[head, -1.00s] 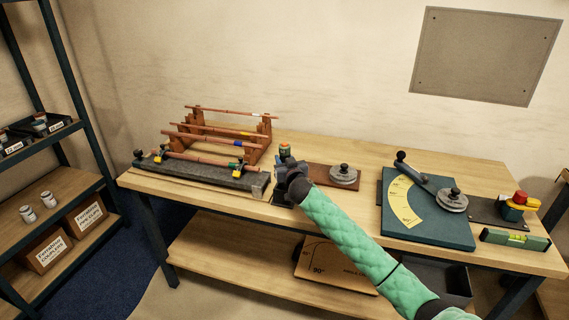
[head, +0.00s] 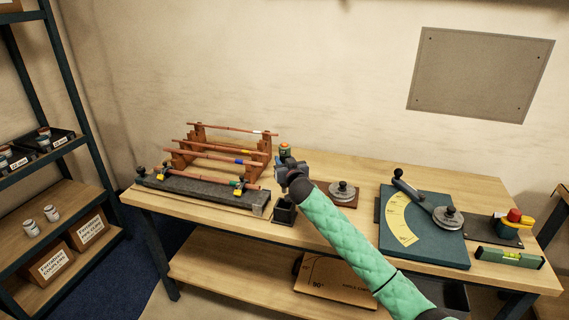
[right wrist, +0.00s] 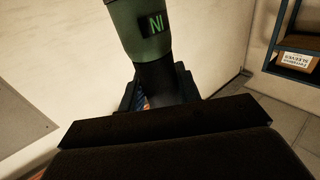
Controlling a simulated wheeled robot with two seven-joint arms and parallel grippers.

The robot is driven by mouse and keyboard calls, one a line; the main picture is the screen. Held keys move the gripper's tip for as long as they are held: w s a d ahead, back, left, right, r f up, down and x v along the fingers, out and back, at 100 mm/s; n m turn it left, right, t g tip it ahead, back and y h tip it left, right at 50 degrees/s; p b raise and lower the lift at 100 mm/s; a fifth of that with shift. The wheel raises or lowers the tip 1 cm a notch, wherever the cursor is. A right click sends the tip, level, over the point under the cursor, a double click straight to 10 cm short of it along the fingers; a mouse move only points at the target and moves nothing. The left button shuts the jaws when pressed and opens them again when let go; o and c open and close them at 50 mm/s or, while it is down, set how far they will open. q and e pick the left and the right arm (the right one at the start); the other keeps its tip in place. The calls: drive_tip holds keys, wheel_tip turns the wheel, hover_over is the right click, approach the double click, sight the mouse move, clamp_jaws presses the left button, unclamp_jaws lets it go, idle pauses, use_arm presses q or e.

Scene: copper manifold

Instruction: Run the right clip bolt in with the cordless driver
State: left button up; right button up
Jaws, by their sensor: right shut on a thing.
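My right gripper (head: 285,173) is shut on the cordless driver (head: 285,150), above the bench. In the right wrist view the green driver body (right wrist: 150,32) stands upright between the dark jaws (right wrist: 160,90). The driver's tip is not clearly visible. The grey fixture block (head: 200,189) lies to the left with a copper pipe across it. Its right clip (head: 239,187) is yellow with a dark top; its left clip (head: 160,175) is similar. The bolt itself is too small to tell. My left gripper is not in view.
A dark open holder (head: 284,211) stands on the bench below my right gripper. A wooden rack (head: 262,152) of copper pipes is behind the block. A round weight (head: 342,190), a bending plate (head: 430,245) and a level (head: 510,257) are to the right.

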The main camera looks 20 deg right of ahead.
sight(286, 147)
drive_tip(key=shift+r+p, duration=1.75)
drive_tip(key=shift+r, duration=1.5)
drive_tip(key=shift+f, duration=0.1)
